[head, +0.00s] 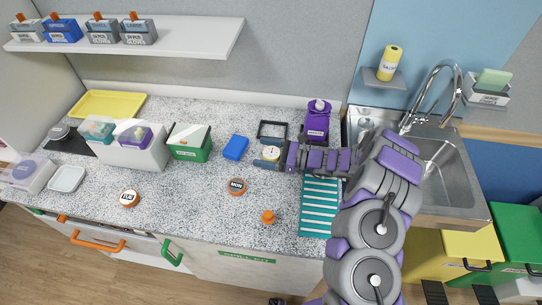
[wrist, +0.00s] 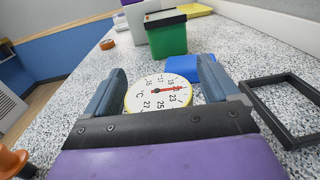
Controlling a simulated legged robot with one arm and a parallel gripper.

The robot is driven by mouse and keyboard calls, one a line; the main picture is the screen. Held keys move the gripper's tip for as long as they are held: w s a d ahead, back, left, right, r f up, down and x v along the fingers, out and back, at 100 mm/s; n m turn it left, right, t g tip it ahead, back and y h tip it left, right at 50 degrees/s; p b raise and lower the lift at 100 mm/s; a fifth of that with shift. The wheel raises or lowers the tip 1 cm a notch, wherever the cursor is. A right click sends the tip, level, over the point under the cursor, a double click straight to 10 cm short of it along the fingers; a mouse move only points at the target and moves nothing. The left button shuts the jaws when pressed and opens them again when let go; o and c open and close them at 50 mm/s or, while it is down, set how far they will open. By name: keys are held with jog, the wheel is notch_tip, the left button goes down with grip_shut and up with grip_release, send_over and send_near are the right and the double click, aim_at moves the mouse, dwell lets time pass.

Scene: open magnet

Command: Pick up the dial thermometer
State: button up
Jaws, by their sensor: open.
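The dial thermometer (wrist: 160,93) has a round white face with a red needle, a °C mark and a yellow rim. It lies on the speckled counter; in the head view it is the small round dial (head: 271,153) at mid-counter. My gripper (wrist: 160,82) is open, with one blue-grey finger on each side of the dial in the wrist view. The near edge of the dial is hidden behind my gripper's body. In the head view my gripper (head: 268,158) reaches in from the right at the dial. I cannot tell whether the fingers touch it.
A blue box (head: 235,147) and a green bin (head: 190,142) stand to the left. A black frame (head: 272,130) lies behind the dial, close to one finger.

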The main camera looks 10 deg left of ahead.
jog(key=shift+d, duration=0.1)
jog(key=c, duration=1.2)
jog(key=shift+o, duration=0.2)
jog(key=shift+r, duration=0.1)
